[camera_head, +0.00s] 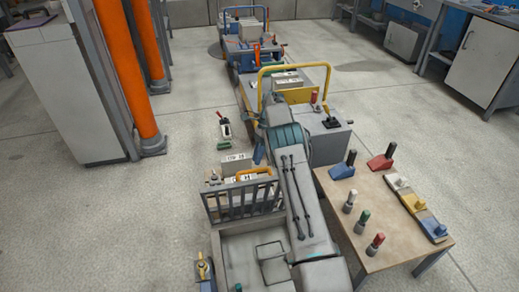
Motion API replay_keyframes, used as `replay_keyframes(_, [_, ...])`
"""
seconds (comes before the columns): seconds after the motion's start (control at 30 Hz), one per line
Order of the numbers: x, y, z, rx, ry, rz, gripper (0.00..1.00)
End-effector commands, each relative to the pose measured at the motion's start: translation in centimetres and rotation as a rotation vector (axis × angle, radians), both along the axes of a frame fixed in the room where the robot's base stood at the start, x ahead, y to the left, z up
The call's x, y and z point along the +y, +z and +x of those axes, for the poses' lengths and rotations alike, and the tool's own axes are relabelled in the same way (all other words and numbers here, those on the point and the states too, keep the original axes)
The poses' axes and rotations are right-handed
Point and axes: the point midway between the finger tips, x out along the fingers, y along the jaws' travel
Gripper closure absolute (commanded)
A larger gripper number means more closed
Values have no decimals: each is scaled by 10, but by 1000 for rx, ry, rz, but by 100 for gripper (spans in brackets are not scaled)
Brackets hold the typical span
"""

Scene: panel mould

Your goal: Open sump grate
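A dark grate (243,201) with vertical bars stands roughly upright at the back edge of a light grey open tray or basin (238,245). An orange-yellow handle (253,173) shows at or just behind the grate's top edge; I cannot tell whether it is joined to it. My arm runs up from the bottom edge, past the right side of the grate, to a teal joint. The gripper at its end is hidden behind the arm links, so its fingers and any contact with the grate do not show.
A wooden table (385,225) with coloured handles and blocks stands at right. A grey machine box (328,143) with levers and a yellow rail (291,69) lie beyond my arm. Orange columns (128,70) and a grey cabinet (65,85) stand at left. Floor at left is open.

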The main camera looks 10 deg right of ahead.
Motion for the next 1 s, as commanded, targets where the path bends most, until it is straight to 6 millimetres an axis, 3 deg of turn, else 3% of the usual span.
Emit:
replay_keyframes(0.4, [-11, 23, 12, 0, 0, 1, 64])
replay_keyframes(1.0, [-12, 26, 12, -2, 1, 2, 64])
